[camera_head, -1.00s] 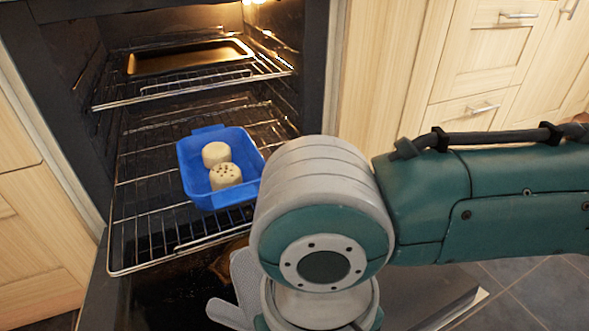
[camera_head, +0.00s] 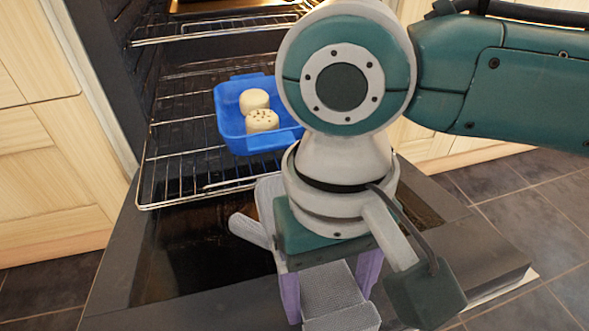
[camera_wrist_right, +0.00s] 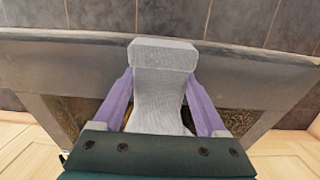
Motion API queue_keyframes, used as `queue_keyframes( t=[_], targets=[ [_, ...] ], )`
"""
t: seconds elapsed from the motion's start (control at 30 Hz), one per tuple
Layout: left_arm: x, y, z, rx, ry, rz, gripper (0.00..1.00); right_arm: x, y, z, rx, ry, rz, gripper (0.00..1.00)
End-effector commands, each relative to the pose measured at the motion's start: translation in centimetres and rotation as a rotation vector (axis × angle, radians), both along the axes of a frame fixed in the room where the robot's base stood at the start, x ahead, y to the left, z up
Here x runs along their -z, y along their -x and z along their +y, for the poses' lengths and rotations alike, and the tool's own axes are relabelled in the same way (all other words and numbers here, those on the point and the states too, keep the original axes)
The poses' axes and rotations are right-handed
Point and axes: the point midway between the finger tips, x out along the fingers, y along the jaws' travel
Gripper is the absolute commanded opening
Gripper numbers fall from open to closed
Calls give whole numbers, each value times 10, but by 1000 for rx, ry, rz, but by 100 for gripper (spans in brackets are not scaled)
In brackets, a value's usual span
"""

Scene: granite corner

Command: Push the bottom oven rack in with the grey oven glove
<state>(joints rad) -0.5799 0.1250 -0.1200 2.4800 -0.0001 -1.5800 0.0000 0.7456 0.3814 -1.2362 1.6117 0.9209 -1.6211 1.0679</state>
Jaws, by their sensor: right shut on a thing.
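The bottom oven rack (camera_head: 168,182) is pulled out over the open oven door and carries a blue dish (camera_head: 232,131) with two pale round items in it. The grey oven glove (camera_head: 335,290) is held by my right gripper (camera_head: 328,283), below and to the right of the rack's front edge. In the right wrist view, the purple fingers of my right gripper (camera_wrist_right: 160,98) are shut on the glove (camera_wrist_right: 163,80) from both sides. The glove's thumb (camera_head: 248,230) points left in the head view, apart from the rack. My left gripper is not in view.
The open oven door (camera_head: 130,285) lies flat under the rack and the glove. An upper rack (camera_head: 215,30) with a golden tray (camera_head: 235,5) is above. Wooden cabinets (camera_head: 40,170) flank the oven. Dark tiled floor (camera_head: 560,240) is clear at the right.

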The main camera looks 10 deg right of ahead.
Motion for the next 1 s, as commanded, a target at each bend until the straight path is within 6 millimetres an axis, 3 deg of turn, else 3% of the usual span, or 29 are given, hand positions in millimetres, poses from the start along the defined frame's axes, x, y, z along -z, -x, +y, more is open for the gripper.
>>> queue_keyframes(
  t=[0.6,1.0],
  targets=[
    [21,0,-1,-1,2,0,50,1,-60,2,0,0,-2,0],
    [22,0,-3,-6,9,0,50,0,-64,2,-1,-1,-1,0]
  ],
)
